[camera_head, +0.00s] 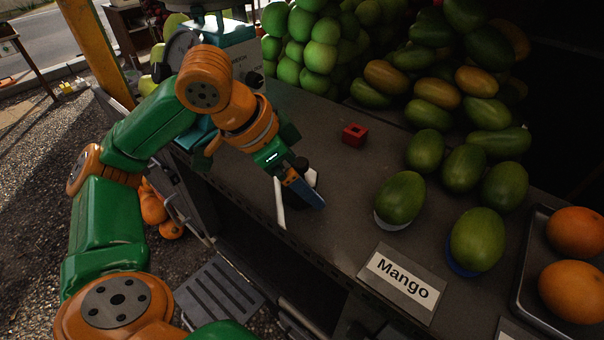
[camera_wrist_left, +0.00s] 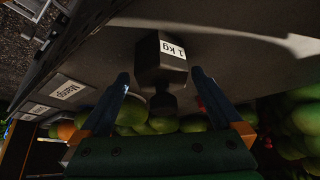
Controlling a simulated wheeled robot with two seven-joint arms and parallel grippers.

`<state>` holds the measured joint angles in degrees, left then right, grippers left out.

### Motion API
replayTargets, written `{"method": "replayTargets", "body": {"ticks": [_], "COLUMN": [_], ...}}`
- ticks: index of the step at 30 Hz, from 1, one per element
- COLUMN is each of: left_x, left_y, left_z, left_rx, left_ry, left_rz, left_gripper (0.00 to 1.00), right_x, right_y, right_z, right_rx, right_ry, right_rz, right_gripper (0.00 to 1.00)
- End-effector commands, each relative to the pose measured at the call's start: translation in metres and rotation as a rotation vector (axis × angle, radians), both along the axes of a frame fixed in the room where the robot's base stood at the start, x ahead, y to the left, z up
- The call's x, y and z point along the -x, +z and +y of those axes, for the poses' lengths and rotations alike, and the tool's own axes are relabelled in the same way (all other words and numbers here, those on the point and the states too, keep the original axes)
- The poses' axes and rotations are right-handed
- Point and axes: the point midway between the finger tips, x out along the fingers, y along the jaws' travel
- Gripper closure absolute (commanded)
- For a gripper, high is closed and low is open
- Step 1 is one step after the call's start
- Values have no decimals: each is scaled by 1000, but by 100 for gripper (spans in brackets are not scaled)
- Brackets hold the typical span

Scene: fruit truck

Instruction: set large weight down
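My right gripper is not in view.
A small red block (camera_head: 355,135) lies on the counter (camera_head: 335,205) to the right of my left gripper. Mangoes (camera_head: 400,197) and a Mango sign (camera_head: 400,283) stand further right. A teal scale (camera_head: 232,62) is at the back left. The counter's front edge is close.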

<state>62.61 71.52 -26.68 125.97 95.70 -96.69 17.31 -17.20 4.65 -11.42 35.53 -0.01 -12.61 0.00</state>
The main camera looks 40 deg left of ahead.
Motion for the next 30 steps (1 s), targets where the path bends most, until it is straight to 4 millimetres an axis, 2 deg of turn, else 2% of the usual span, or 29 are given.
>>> {"method": "replayTargets", "body": {"ticks": [5,12,15,18,30], "left_x": [2,29,40,46,50], "left_y": [10,70,90,102,106], "left_z": [2,19,26,30,32], "left_rx": [0,2,2,2,0], "left_ry": [1,2,1,2,1], "left_rz": [-3,-6,-4,-2,0], "left_gripper": [0,0,0,0,0], "right_x": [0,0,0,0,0], "right_y": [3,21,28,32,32], "right_z": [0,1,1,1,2], "right_rx": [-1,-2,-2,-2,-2], "right_ry": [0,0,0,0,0], "right_rz": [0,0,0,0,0], "right_gripper": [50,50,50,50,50]}}
